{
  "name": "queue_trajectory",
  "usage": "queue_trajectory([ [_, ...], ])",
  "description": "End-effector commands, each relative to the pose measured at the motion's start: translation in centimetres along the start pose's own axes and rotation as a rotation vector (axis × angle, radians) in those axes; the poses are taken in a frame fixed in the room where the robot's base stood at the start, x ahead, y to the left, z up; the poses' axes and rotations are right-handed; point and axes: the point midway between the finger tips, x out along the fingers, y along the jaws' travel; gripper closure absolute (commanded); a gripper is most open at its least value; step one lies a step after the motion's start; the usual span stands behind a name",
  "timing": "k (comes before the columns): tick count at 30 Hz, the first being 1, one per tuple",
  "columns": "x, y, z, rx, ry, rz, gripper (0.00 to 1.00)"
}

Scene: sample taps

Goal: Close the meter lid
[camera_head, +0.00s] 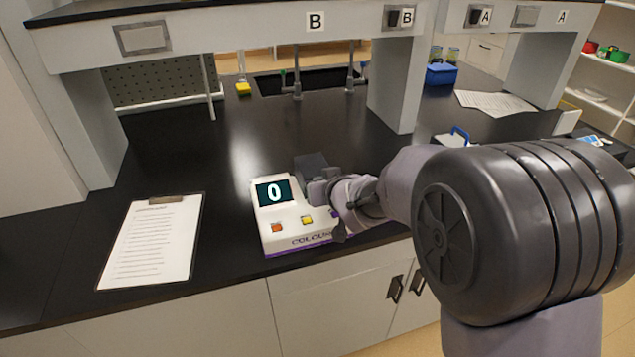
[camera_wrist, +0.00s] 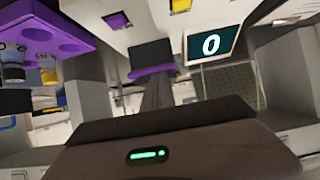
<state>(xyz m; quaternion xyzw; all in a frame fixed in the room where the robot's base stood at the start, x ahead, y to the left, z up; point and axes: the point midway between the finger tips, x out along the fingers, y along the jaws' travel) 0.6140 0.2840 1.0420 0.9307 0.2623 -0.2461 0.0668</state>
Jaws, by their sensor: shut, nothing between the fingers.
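The meter (camera_head: 291,239) is a white box with a purple base edge near the counter's front. Its screen (camera_head: 272,192) reads 0, and it also shows in the wrist view (camera_wrist: 211,45). A dark block that looks like the meter lid (camera_head: 311,164) stands up at the meter's back right; its exact angle is unclear. My gripper (camera_head: 322,190) is shut and empty, over the meter's right side, just in front of the dark block. I cannot tell whether they touch. My arm hides the meter's right part.
A clipboard (camera_head: 150,245) lies left of the meter. A sink (camera_head: 310,82) with taps is behind, and a shelf post (camera_head: 393,95) stands back right. A blue box (camera_head: 441,74) and papers (camera_head: 497,102) lie farther right. A purple rack (camera_wrist: 50,25) shows in the wrist view.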

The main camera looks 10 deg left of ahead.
Motion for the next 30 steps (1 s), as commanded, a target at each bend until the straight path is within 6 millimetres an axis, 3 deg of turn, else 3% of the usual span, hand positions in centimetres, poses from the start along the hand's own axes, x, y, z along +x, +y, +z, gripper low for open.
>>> queue_trajectory([
  [1, 0.3, -0.1, 1.2, 0.002, -0.011, 0.000, 1.00],
  [9, 1.1, -0.1, 3.1, 0.004, -0.026, 0.000, 1.00],
  [30, 1.1, -0.2, 2.8, 0.003, -0.020, 0.000, 1.00],
])
